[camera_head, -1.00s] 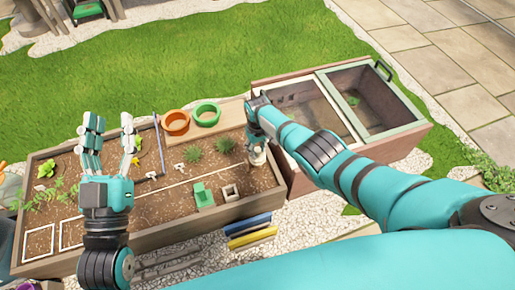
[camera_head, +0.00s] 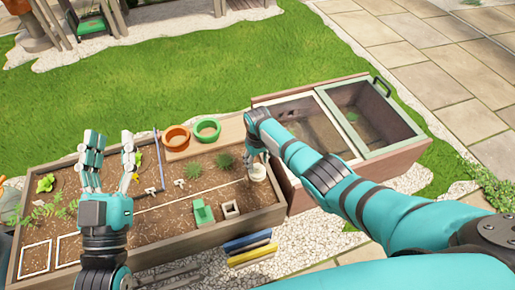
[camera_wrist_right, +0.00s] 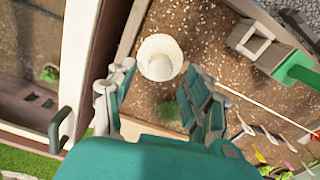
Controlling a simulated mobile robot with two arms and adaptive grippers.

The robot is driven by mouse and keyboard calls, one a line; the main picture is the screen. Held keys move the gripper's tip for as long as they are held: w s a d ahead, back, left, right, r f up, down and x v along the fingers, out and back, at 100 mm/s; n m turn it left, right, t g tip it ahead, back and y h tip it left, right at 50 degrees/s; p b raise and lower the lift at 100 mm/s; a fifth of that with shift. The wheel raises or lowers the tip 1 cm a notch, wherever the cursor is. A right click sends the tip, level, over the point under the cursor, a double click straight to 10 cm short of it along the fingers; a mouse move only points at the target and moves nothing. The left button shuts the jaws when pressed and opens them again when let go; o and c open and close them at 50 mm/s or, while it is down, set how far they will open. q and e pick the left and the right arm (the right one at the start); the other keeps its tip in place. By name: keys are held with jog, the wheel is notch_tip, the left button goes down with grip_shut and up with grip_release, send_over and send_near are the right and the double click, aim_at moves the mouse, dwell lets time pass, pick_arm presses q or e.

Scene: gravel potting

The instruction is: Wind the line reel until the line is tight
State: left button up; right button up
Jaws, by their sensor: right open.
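A cream round reel (camera_head: 257,173) stands on the soil near the right end of the planter. In the right wrist view the reel (camera_wrist_right: 160,57) shows as a pale cup-like cylinder just beyond my fingertips. A thin white line (camera_head: 190,195) runs left from near it across the soil; I cannot tell how tight it is. My right gripper (camera_wrist_right: 157,90) is open, its fingers spread on either side, with no clear contact on the reel. My left gripper (camera_head: 110,150) is open and empty above the planter's left part.
Orange (camera_head: 176,138) and green (camera_head: 207,130) pots stand on the back ledge. A framed box (camera_head: 330,118) adjoins on the right. Plant tufts (camera_head: 224,161) grow behind the line.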

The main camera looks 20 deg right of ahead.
aim_at(257, 166)
notch_tip(257, 166, up, 10)
jog(key=shift+f, duration=0.15)
dwell(0.6)
